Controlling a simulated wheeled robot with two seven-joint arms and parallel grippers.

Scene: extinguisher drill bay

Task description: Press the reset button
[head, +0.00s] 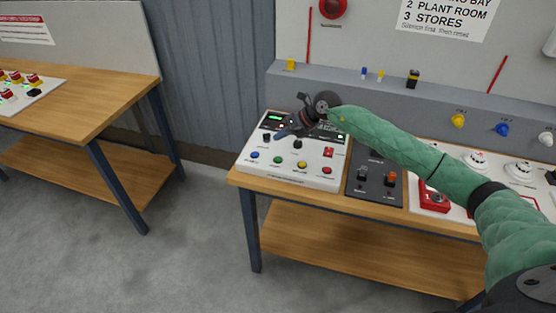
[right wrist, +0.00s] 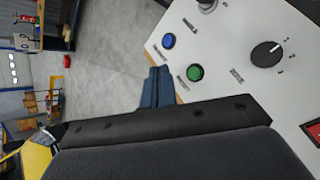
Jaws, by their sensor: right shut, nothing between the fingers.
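A white control panel (head: 290,176) lies on the wooden bench. Along its front edge are a blue button (head: 254,155), a green button (head: 278,160), a yellow button (head: 302,165) and a red button (head: 327,170). The labels are too small to read, so I cannot tell which is the reset button. My right gripper (head: 282,133) is shut and empty above the panel's back left part. In the right wrist view its blue fingers (right wrist: 157,80) appear beside the panel edge, near the blue button (right wrist: 168,41) and green button (right wrist: 194,72). My left gripper is out of view.
The panel also has a black selector knob (right wrist: 265,54) and a red switch (head: 328,152). A dark control box (head: 375,189) and a red call point (head: 433,198) stand to the right. Another bench (head: 100,92) is at the left, with open floor between.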

